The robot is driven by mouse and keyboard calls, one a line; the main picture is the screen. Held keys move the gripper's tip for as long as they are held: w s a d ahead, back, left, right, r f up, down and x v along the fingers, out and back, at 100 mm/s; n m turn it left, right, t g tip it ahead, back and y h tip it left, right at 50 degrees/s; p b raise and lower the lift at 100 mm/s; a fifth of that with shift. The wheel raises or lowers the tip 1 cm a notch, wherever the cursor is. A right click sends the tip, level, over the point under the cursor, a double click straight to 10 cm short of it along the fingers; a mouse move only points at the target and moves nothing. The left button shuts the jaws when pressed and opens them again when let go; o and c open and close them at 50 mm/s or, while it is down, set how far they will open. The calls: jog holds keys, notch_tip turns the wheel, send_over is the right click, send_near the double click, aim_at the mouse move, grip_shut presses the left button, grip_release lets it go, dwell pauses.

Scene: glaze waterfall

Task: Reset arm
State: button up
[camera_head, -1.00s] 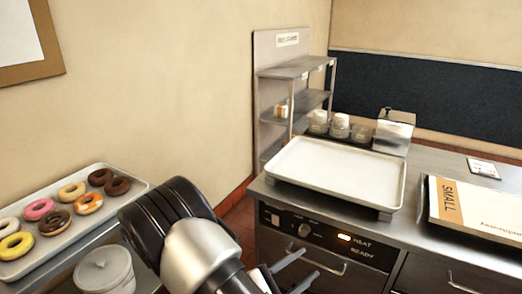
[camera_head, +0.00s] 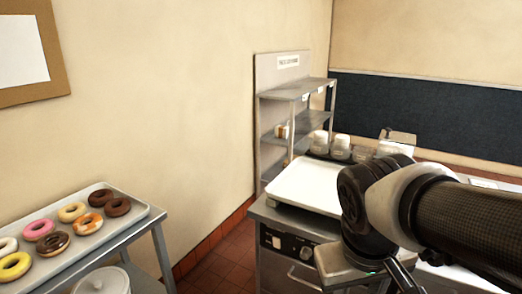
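My arm comes in from the right edge and crosses the front of the steel counter (camera_head: 283,225). My gripper (camera_head: 366,264) is at the lower middle right, pointing down, in front of the counter. Its pale housing shows, but the fingertips are hidden or cut off by the bottom edge. I see nothing held in the part that shows, and cannot tell whether it is open or shut.
A white tray (camera_head: 300,187) lies on the counter, partly behind my arm. Several donuts lie on a metal tray (camera_head: 115,228) at left, above a lidded white tub (camera_head: 103,281). A shelf rack (camera_head: 298,92) stands behind. Floor (camera_head: 215,262) shows between.

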notch_tip(320, 180, up, 18)
jog(key=a+m+t+y+p, duration=0.1)
jog(key=t+p, duration=0.2)
jog(key=p, duration=1)
jog(key=shift+s+a+f+y, duration=0.2)
jog(key=shift+s+a+y, duration=0.1)
jog(key=shift+s, duration=0.05)
jog(key=shift+w+d, duration=0.1)
jog(key=shift+d, duration=0.05)
